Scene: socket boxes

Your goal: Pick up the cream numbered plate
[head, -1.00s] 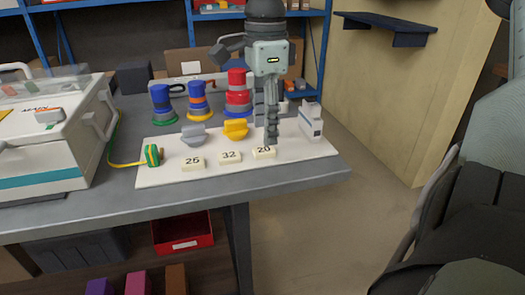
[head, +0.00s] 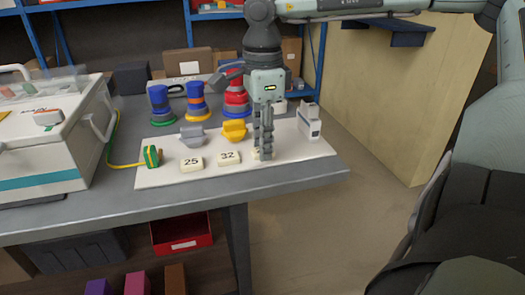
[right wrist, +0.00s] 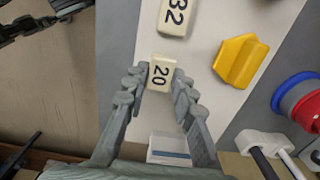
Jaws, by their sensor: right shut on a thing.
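The cream plate marked 20 (right wrist: 160,74) sits between the two fingers of my right gripper (right wrist: 158,88) in the right wrist view. The fingers are shut on its sides. In the head view my right gripper (head: 264,154) points straight down at the front right of the white board (head: 305,150) and hides most of this plate. Two other cream plates, 25 (head: 191,165) and 32 (head: 229,158), lie on the board to its left. Dark jointed parts at the top left of the right wrist view may be my left gripper (right wrist: 68,8); their state is unclear.
Behind the plates stand a grey knob (head: 192,136) and a yellow knob (head: 234,131). Blue and red round connectors (head: 196,98) stand farther back. A white case (head: 45,140) fills the left of the table.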

